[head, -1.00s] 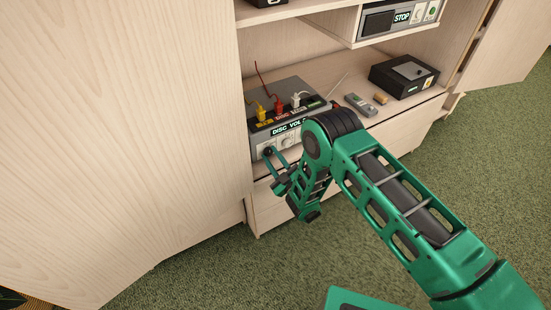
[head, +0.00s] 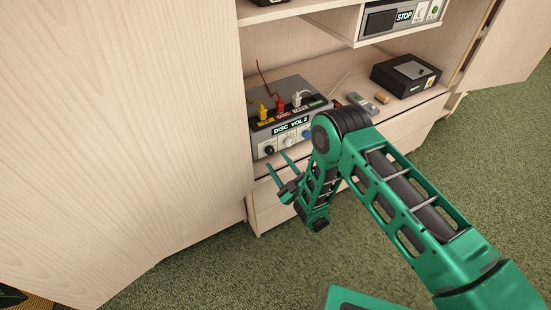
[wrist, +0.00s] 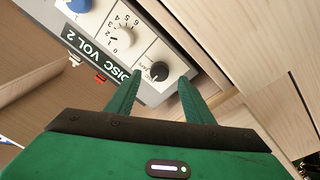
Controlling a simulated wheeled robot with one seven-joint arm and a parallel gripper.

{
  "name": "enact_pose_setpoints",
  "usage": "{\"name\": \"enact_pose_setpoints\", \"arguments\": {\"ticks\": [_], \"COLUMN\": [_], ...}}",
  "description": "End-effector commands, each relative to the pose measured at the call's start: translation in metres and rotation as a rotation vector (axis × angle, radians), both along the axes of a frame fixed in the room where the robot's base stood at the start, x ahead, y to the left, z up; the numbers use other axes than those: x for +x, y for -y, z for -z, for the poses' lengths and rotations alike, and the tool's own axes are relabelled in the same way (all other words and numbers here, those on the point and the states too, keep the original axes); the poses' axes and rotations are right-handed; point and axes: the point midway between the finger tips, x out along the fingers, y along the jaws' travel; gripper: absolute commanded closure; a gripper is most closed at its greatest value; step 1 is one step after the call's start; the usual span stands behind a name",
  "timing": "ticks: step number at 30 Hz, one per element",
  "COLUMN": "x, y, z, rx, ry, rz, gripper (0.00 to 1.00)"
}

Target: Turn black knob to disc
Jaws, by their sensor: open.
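The black knob (head: 269,150) sits at the left end of the grey unit's (head: 262,138) front panel, under a label strip reading "DISC VOL 2". It also shows in the wrist view (wrist: 159,71), upside down; the small print beside it is too small to read surely. My gripper (head: 276,160) is open and empty, in front of the panel and slightly below the knob. In the wrist view my gripper (wrist: 160,77) has one finger on each side of the knob's outline, with the tips apart from it.
Beside the black knob are a white numbered dial (wrist: 120,38) and a blue knob (wrist: 78,5). Yellow, red and white plugs stand on the unit. A remote (head: 362,103) and a black box (head: 406,74) lie to the right. A wooden cabinet side (head: 150,120) is close on the left.

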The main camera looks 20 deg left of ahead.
Motion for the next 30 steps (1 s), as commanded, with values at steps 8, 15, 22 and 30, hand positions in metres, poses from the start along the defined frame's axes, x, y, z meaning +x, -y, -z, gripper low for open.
{"name": "enact_pose_setpoints", "arguments": {"ticks": [8,15,22,30], "x": [-0.032,-0.043,-0.044,-0.044], "y": [0.038,0.051,0.051,0.051], "z": [0.007,0.009,0.009,0.009], "rx": [-0.002,-0.001,-0.001,-0.001], "ry": [-0.004,-0.004,-0.002,-0.002], "rz": [0.001,0.001,0.000,0.000], "gripper": [0.53,0.53,0.53,0.53]}}
